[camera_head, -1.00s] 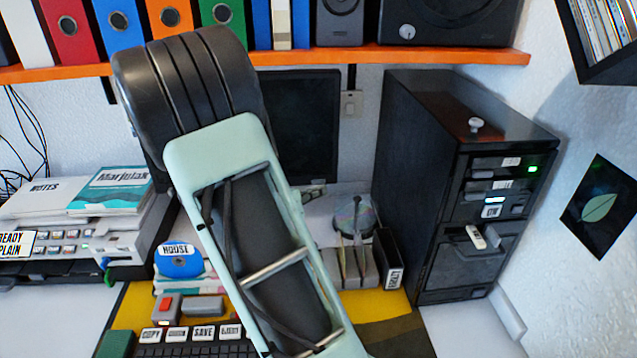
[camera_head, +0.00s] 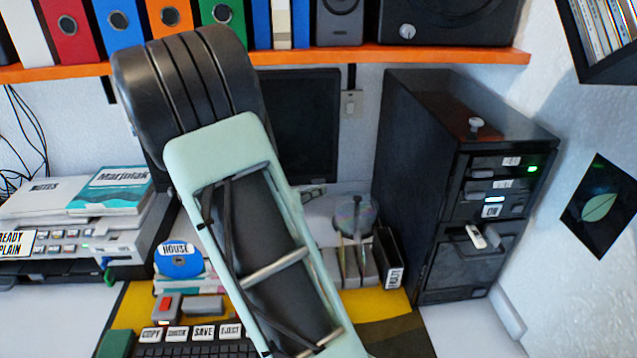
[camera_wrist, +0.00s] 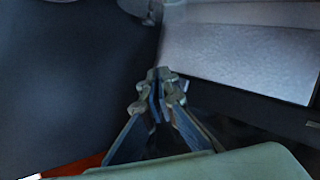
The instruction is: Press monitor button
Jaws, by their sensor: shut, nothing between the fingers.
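The monitor (camera_head: 308,125) has a dark screen and stands against the wall under the orange shelf. My arm covers its left and middle part in the head view. I cannot make out its button in either view. My gripper (camera_wrist: 160,78) is shut and empty in the wrist view, its fingertips together in front of a dark surface. I cannot tell whether they touch it. In the head view a small part of the gripper (camera_head: 314,191) shows beside my arm, near the monitor's lower edge.
A black computer tower (camera_head: 425,150) stands right of the monitor. Disc holders (camera_head: 358,265) and a keyboard (camera_head: 200,345) lie on the desk. A printer (camera_head: 120,240) is at the left.

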